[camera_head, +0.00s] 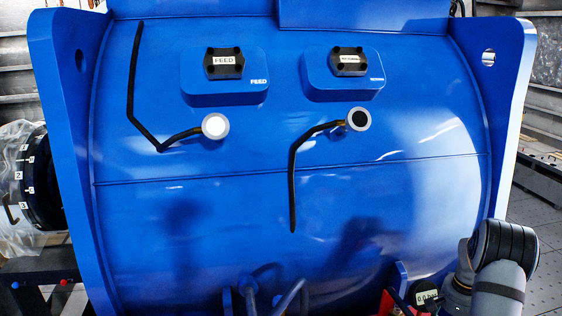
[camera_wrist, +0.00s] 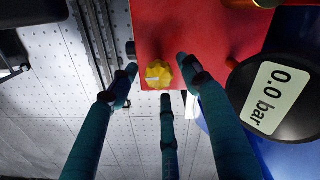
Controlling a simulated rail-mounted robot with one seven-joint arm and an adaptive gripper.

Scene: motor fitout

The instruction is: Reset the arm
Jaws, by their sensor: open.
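My gripper (camera_wrist: 160,77) shows in the wrist view with its three dark teal fingers spread apart and nothing held between them. A yellow knob (camera_wrist: 158,74) on a red panel (camera_wrist: 205,30) appears between the fingertips. I cannot tell how far beyond the tips it lies. In the head view my arm (camera_head: 500,270) is at the lower right, beside the blue motor housing (camera_head: 290,200). The gripper itself is not clearly visible there.
A round black gauge reading 0.0 bar (camera_wrist: 274,98) is close on the right of the fingers; it also shows in the head view (camera_head: 427,297). Two labelled boxes, FEED (camera_head: 225,85) and another (camera_head: 343,82), sit on the housing, with black cables and round ports below them.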

